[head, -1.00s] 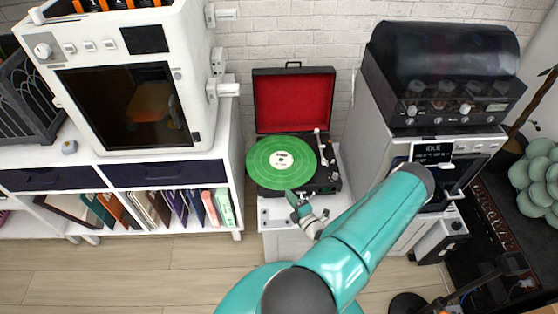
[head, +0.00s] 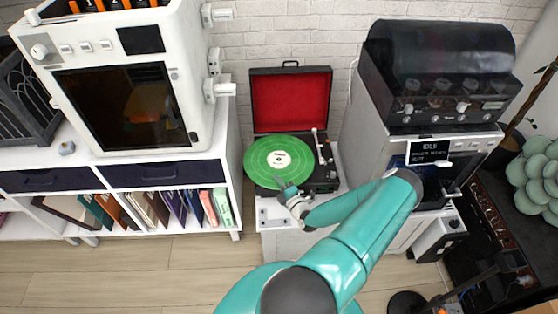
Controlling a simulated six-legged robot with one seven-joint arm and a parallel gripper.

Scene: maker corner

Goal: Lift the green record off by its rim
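The green record (head: 268,153) with a pale label lies flat on an open black record player with a red-lined lid (head: 291,103). The tonearm (head: 321,147) is at the right of the record. My gripper (head: 281,184) is at the record's front rim, its tips pointing at the disc. It looks very close to the rim, but I cannot tell whether it touches it. The fingers are too small to show whether they are open or shut.
The player stands on a low white stand (head: 273,213). A white shelf unit (head: 226,180) with record sleeves and a white machine (head: 120,100) is to the left. A white cabinet with a dark-topped machine (head: 440,75) is close on the right. A brick wall is behind.

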